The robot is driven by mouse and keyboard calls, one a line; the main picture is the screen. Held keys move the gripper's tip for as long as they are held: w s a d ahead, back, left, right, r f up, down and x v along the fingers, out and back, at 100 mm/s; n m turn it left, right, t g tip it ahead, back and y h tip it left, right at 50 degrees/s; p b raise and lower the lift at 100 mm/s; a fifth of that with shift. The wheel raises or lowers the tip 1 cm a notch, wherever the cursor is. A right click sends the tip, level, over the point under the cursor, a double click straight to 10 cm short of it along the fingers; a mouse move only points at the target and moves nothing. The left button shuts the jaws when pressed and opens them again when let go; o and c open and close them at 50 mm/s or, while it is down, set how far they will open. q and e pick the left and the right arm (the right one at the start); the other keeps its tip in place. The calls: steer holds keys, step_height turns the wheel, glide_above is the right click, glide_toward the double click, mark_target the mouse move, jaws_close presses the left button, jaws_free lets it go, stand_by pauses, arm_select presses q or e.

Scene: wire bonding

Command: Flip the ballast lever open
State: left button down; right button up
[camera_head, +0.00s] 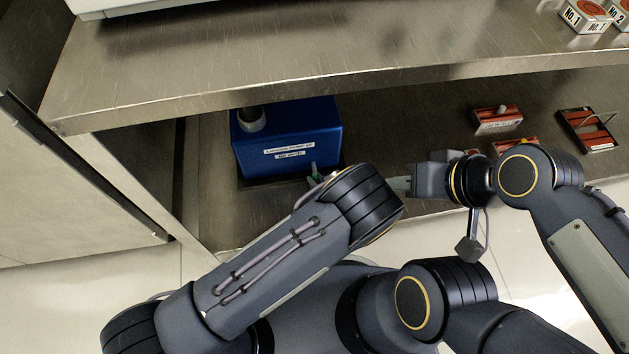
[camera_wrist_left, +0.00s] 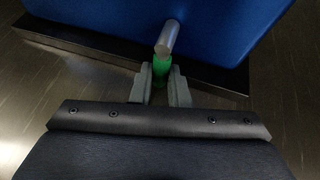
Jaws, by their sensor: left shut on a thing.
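A blue box (camera_head: 290,135) with white labels stands on the lower metal shelf. Its lever, a metal rod with a green part, sticks out at the box's lower front; the green end shows in the head view (camera_head: 315,173). In the left wrist view, the metal rod (camera_wrist_left: 168,38) of the lever comes from the blue face, above its green part (camera_wrist_left: 159,75). My left gripper (camera_wrist_left: 160,86) is shut on the green part of the lever. In the head view my left wrist mostly hides this gripper. My right gripper (camera_head: 405,183) is to the right, apart from the box; its jaw gap is unclear.
The upper shelf (camera_head: 300,60) overhangs behind and above the box. Small red boxes (camera_head: 497,118) and a red tray with a wire handle (camera_head: 588,130) are on the lower shelf at right. Numbered boxes (camera_head: 586,16) stand on the upper shelf. My forearms fill the front.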

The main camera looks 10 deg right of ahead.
stand_by(0.3)
arm_select(q)
steer(key=c, duration=1.4)
jaws_free()
